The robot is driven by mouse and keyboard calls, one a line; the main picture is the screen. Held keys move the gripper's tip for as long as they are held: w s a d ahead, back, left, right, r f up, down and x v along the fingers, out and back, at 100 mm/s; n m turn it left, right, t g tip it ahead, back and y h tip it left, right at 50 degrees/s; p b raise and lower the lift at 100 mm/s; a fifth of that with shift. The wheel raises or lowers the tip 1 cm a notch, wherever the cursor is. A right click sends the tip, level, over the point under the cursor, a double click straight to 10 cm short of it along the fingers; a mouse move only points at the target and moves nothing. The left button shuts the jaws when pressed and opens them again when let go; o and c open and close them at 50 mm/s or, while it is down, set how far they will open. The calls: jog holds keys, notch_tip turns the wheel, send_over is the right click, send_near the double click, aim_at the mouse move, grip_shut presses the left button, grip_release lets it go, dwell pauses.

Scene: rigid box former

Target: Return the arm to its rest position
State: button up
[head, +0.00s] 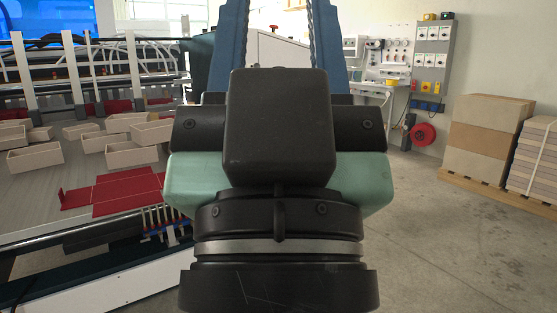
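My own arm fills the middle of the head view, with dark joint housings and pale green link covers close to the camera. My gripper is not visible in this view; I cannot tell what it holds or where its fingers are.
On the left is the machine's grey table (30,205) with several open beige boxes (35,158) and red flat pieces (125,190). Stacked cartons (487,135) on a pallet stand at right. A control panel (432,55) hangs on the back wall. The floor (450,235) at right is clear.

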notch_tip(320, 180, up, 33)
jog(key=p, duration=3.1)
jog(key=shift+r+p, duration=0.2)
jog(key=shift+p, duration=0.1)
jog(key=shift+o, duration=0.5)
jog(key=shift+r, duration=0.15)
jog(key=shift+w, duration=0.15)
